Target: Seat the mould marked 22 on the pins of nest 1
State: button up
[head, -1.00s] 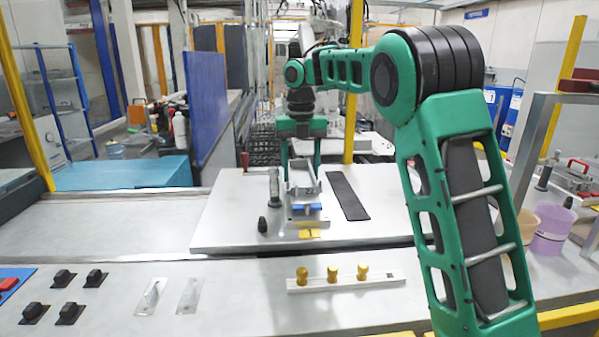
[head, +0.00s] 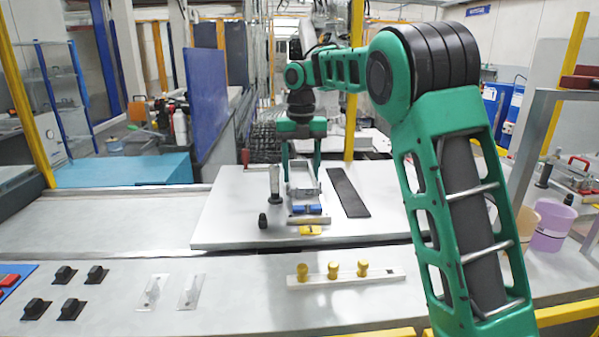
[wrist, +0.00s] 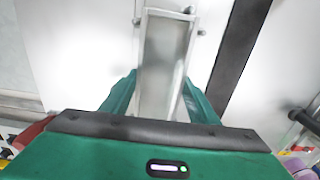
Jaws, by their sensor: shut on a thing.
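A long grey metal mould (head: 304,188) is between the fingers of my gripper (head: 301,172) on the white raised table. My gripper is shut on it. In the wrist view the mould (wrist: 164,62) runs lengthwise between the green fingers of my gripper (wrist: 160,92). No number can be read on it. A small metal pin (wrist: 201,32) shows just right of the mould's far end, and another small metal part shows to its left. I cannot tell whether the mould rests on pins. A blue block (head: 307,209) and a yellow piece (head: 310,230) are at its near end.
A dark strip (head: 347,192) lies right of the mould. A metal post with a dark base (head: 274,186) and a black knob (head: 263,221) stand left. In front is a white bar (head: 390,276) with yellow knobs. The table's left part is clear.

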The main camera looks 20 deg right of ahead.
jog(key=shift+f, duration=0.15)
jog(key=o, duration=1.7)
jog(key=shift+o, duration=0.2)
